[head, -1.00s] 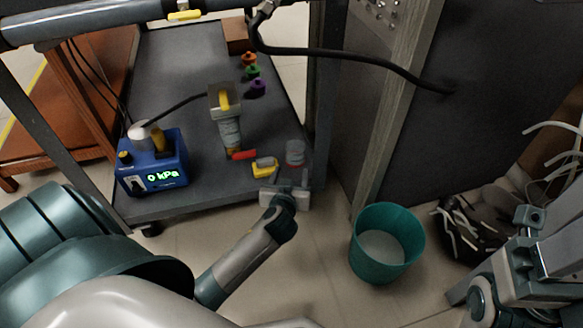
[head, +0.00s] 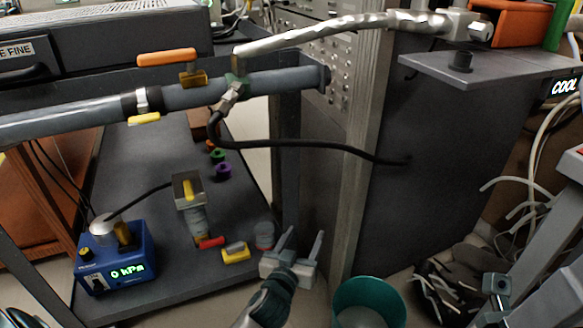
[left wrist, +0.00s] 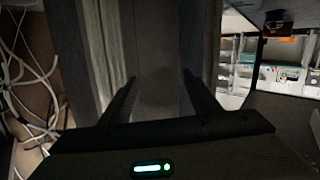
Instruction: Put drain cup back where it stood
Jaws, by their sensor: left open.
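A small clear cup with a reddish band (head: 264,236), which looks like the drain cup, stands upright on the front right part of the cart's lower shelf (head: 185,275). My left gripper (head: 303,236) is just right of the cup, apart from it in the picture, with its fingers pointing up and away. It is open, and nothing shows between the fingers. In the left wrist view the open fingers (left wrist: 158,82) face a dark grey panel, and the cup does not show.
A pipe (head: 230,90) and black hose (head: 290,145) cross above. A teal bucket (head: 368,300) stands on the floor at right.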

